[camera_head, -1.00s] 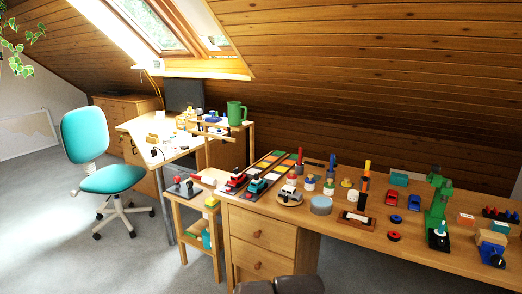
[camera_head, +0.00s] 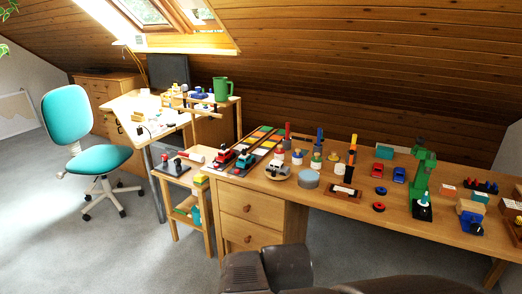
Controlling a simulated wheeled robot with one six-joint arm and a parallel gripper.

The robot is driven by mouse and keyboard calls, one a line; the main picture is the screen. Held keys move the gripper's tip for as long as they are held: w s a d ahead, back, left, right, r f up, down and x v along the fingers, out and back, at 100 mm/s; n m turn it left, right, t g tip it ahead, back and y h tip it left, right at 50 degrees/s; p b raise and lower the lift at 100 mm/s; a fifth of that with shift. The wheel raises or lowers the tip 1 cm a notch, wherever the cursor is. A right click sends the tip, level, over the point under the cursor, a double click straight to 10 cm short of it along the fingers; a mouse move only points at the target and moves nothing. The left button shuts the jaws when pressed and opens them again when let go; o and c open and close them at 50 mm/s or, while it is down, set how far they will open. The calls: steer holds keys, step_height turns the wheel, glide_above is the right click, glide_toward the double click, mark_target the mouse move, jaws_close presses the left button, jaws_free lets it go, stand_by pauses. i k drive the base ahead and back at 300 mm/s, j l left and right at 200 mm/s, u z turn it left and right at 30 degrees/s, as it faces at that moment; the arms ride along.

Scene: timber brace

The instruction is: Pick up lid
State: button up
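I cannot make out for sure which thing is the lid. A round grey-blue tin or disc (camera_head: 308,179) lies on the long wooden workbench (camera_head: 345,213), left of the middle, and its flat top could be a lid. A round wooden plate (camera_head: 277,175) with a small white toy car on it lies just left of it. Dark parts of my own arm show at the bottom edge, well in front of the bench. My gripper's fingertips cannot be seen.
Painted peg figures (camera_head: 316,162) stand behind the tin. Toy trains (camera_head: 244,160) stand left, a green toy crane (camera_head: 423,178) right. A small shelf stand (camera_head: 183,177), a side desk (camera_head: 160,128) and a teal chair (camera_head: 72,122) are at left. The grey floor before the bench is free.

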mark_target(333, 157)
steer(key=i+l+u, duration=0.1)
steer(key=i+l, duration=0.15)
steer(key=i, duration=0.35)
steer(key=i+l+u, duration=0.1)
steer(key=i+l, duration=0.25)
steer(key=i, duration=0.2)
steer(key=i+l+u, duration=0.15)
steer(key=i+l, duration=0.2)
steer(key=i, duration=0.25)
